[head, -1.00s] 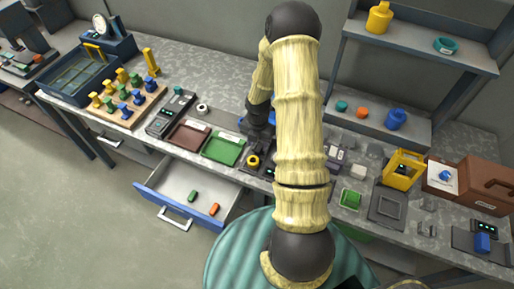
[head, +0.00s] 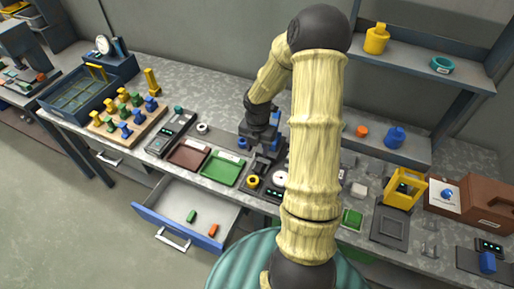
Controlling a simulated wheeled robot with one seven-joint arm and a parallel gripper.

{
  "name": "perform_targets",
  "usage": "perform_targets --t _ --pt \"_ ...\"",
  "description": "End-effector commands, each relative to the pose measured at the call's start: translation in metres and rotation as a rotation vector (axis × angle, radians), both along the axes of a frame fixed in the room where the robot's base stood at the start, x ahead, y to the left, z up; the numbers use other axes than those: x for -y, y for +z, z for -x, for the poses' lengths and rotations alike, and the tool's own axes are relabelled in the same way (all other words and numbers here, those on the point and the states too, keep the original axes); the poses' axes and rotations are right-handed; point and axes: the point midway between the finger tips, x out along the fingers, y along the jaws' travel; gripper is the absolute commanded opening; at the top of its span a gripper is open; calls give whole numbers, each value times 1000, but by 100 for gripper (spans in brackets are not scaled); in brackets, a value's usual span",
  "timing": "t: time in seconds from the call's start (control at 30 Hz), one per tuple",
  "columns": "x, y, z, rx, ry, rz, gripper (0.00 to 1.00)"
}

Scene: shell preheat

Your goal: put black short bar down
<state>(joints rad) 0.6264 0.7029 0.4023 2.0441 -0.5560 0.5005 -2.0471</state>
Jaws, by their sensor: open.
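My gripper (head: 262,150) hangs over the middle of the bench, just behind a dark device with a yellow ring (head: 253,181). It is open. Dark shapes lie under and around the fingers, and I cannot make out for sure which of them is the black short bar. My arm also hides part of the bench to the right of the gripper.
A green tray (head: 207,180) and a brown tray (head: 186,169) lie left of the gripper. An open drawer (head: 150,212) juts out below, holding a green bar (head: 191,216) and an orange bar (head: 212,230). A yellow frame (head: 404,187) stands at the right.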

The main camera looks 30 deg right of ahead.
Motion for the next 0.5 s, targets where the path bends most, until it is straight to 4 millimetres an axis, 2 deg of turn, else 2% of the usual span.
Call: perform_targets --t 0.27,0.37,0.5 --pt "-7 7 3 3 -76 8 41" --pt "-18 20 9 11 -212 21 41" --pt "-40 43 22 37 -498 32 41"
